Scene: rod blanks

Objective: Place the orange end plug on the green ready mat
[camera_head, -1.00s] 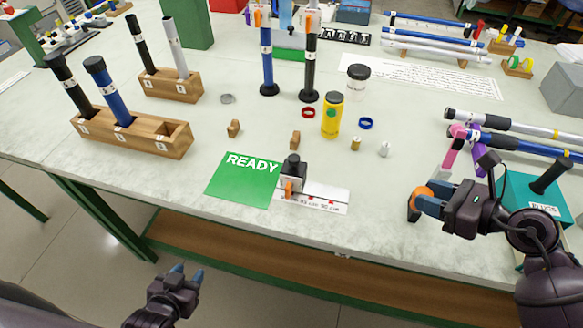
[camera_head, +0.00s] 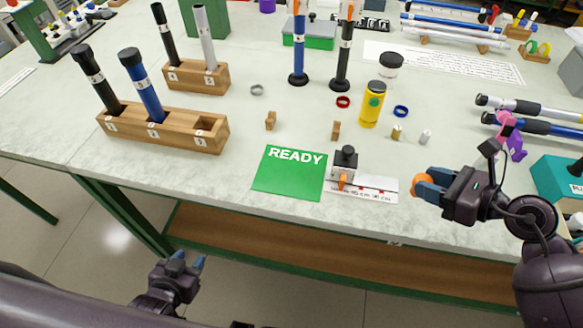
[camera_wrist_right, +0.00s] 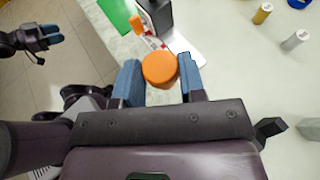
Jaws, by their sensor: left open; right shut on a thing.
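The orange end plug (camera_head: 425,189) is a short round cap between the fingers of my right gripper (camera_head: 428,187). In the right wrist view the orange plug (camera_wrist_right: 160,68) sits between the two blue fingertips, and the gripper is shut on it. The plug is over the table's front right area, to the right of the mat. The green ready mat (camera_head: 274,180) lies flat near the front edge, marked READY, with its surface bare. A corner of the mat (camera_wrist_right: 117,14) shows at the top of the wrist view. My left gripper (camera_head: 187,262) is open and empty in front of the table.
A small black-and-grey stop block (camera_head: 344,163) with a white ruler strip (camera_head: 375,194) stands at the mat's right edge. Two wooden blocks, a yellow bottle (camera_head: 370,108) and small rings stand behind. A wooden rod rack (camera_head: 180,138) is at left. A teal box (camera_head: 556,178) is at right.

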